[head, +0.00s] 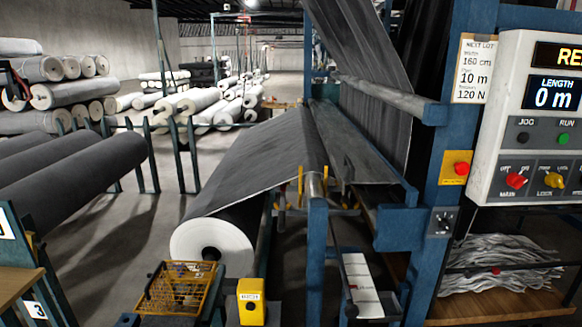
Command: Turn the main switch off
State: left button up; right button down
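A white control panel (499,110) is on the right of the head view, cut off by the right edge. On its lower dark plate sits a red rotary knob (516,180), with a small label below it that seems to read MAIN. The knob looks turned at a slant, but its marks are too small to read. A yellow rotary knob (554,180) sits to its right. The upper display (560,56) is lit and shows "RE", cut off; the length display (553,94) reads 0 m.
A red button on a yellow box (456,168) and a small dial (441,222) are on the blue post left of the panel. A paper card (472,69) hangs above. A grey fabric roll (213,245) feeds the machine.

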aim_at(515, 180)
jog(key=z, duration=1.45)
